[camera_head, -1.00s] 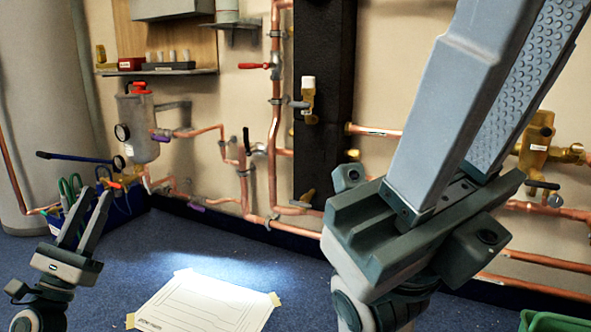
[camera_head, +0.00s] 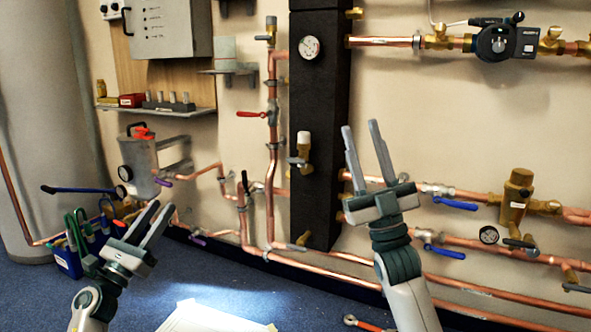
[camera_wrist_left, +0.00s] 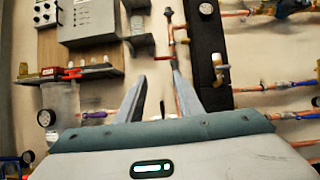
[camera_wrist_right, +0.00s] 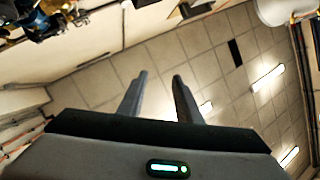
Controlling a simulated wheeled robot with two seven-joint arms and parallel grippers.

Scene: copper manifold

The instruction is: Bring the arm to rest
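My left gripper (camera_head: 146,228) is at the lower left of the head view, with its two fingers apart and nothing between them. It also shows open and empty in the left wrist view (camera_wrist_left: 158,82), facing the wall with the piping. My right gripper (camera_head: 362,133) is right of the middle in the head view, pointing up in front of the wall, fingers apart and empty. In the right wrist view its open fingers (camera_wrist_right: 160,80) point at the ceiling.
Copper pipes (camera_head: 470,196) with valves run along the wall around a black column (camera_head: 318,110). A blue tool bin (camera_head: 68,262) stands at the left by a grey cylinder (camera_head: 38,120). A taped paper sheet (camera_head: 205,318) and red-handled pliers (camera_head: 368,324) lie on the blue floor.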

